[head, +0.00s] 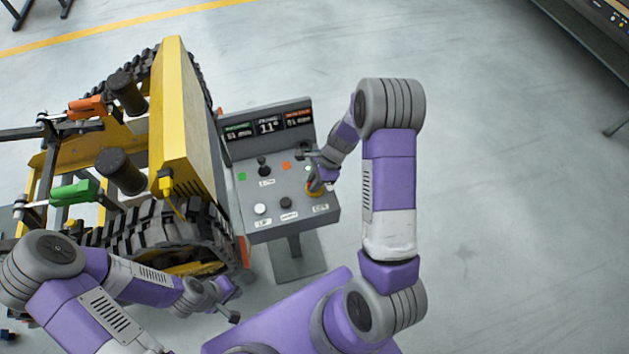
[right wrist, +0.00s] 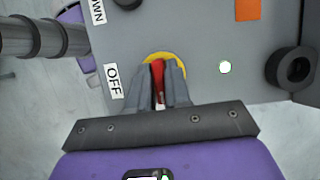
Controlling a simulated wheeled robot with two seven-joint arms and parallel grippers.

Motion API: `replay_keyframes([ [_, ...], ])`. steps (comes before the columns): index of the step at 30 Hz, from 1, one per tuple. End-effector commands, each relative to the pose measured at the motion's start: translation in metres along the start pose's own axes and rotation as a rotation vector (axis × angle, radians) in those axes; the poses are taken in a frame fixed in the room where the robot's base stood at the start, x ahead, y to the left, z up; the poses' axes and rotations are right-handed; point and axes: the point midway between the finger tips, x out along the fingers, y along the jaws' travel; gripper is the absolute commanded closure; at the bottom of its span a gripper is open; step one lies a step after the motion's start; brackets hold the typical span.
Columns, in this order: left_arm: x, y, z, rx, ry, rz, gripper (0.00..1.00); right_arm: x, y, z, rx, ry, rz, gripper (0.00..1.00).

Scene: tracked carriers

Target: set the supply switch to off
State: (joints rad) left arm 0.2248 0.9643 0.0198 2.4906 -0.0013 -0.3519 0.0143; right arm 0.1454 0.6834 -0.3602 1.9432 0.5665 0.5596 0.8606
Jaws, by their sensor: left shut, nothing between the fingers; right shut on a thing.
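The supply switch is a red handle (right wrist: 157,72) on a yellow round base (right wrist: 152,56), at the right side of the sloping control panel. The base also shows in the head view (head: 313,194). My right gripper (right wrist: 165,82) is shut on the red handle, and its fingers hide much of it. In the head view my right gripper (head: 323,178) is over the switch. A white OFF label (right wrist: 113,80) lies left of the base in the right wrist view. I cannot tell the handle's exact setting. My left gripper (head: 236,318) is shut and empty, low, in front of the panel.
The grey console (head: 250,205) carries a black joystick (head: 264,170), a white button (head: 260,209), a black knob (head: 286,203) and a display (head: 268,127). A lit lamp (right wrist: 224,67) is near the switch. A yellow tracked carrier (head: 185,120) stands close left.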

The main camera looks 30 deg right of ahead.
Motion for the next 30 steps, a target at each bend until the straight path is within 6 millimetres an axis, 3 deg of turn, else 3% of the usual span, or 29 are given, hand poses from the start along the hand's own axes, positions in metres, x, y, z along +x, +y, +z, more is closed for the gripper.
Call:
replay_keyframes([
  [11,-0.003,0.0012,0.0002,0.0,0.0,0.0,1.0,-0.0005,-0.001,0.0001,-0.213,0.001,0.086,1.0],
  [30,0.003,-0.0011,-0.0001,0.0,0.0,0.0,1.0,0.0,-0.0015,0.0002,-0.776,0.002,0.318,1.0],
])
